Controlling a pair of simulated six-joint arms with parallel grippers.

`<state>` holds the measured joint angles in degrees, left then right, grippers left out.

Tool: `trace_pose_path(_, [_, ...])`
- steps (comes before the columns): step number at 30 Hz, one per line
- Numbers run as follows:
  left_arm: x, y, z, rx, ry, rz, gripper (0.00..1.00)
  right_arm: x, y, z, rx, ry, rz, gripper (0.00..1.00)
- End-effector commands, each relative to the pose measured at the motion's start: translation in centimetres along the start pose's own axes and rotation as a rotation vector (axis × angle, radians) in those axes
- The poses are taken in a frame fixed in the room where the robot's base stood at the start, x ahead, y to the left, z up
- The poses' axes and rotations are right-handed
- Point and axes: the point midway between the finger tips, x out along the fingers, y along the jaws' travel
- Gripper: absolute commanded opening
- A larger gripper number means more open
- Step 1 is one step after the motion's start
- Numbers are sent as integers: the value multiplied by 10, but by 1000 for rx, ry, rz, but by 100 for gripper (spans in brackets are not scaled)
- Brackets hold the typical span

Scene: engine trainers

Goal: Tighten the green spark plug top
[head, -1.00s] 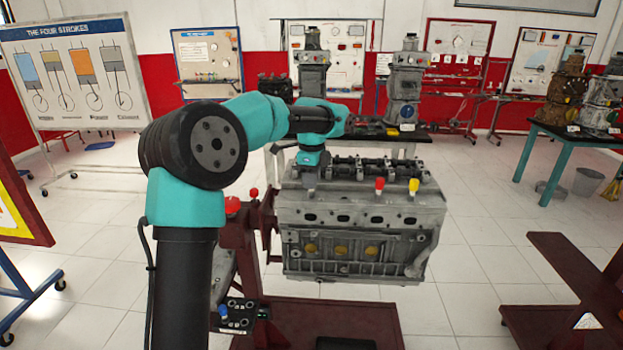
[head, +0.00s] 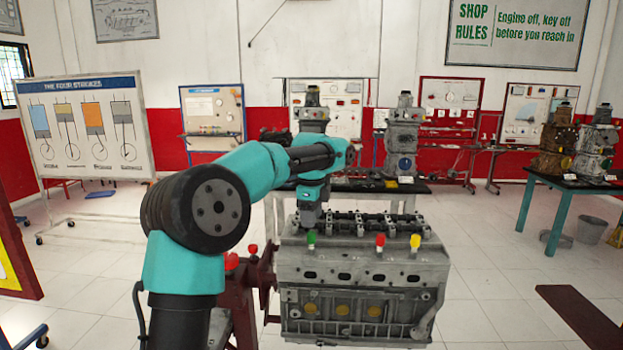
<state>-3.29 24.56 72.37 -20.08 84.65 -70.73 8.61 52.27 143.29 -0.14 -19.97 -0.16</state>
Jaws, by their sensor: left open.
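The green spark plug top (head: 311,238) stands upright at the left of the row along the front of the grey engine block (head: 350,262). A red top (head: 380,240) and a yellow top (head: 415,242) stand to its right. My left gripper (head: 309,219) points down just above the green top and is open. The green top shows below it, seemingly clear of the fingers, which are small and dark at this distance. My right gripper is out of view.
My left arm crosses in front of the engine's left side. A dark red stand (head: 240,300) with red knobs holds the block at left. Behind are a bench with engine trainers (head: 403,135) and a teal table (head: 560,185). Floor to the right is mostly clear.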

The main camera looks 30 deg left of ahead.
Motion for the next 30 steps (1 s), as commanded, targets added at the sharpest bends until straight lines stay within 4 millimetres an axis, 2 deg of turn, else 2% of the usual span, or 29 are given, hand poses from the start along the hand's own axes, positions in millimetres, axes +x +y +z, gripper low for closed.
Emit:
trace_pose_path(3, [-24, -1, -1, 0, 1, -4, 52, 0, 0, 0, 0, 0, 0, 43])
trace_pose_path(15, [-89, -1, -1, 0, 1, -3, 52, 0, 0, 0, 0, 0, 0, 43])
trace_pose_path(22, [-110, 0, 0, 0, 1, -1, 52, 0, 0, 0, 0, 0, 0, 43])
trace_pose_path(30, [-114, 0, 0, 0, 0, 0, 52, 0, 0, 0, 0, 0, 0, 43])
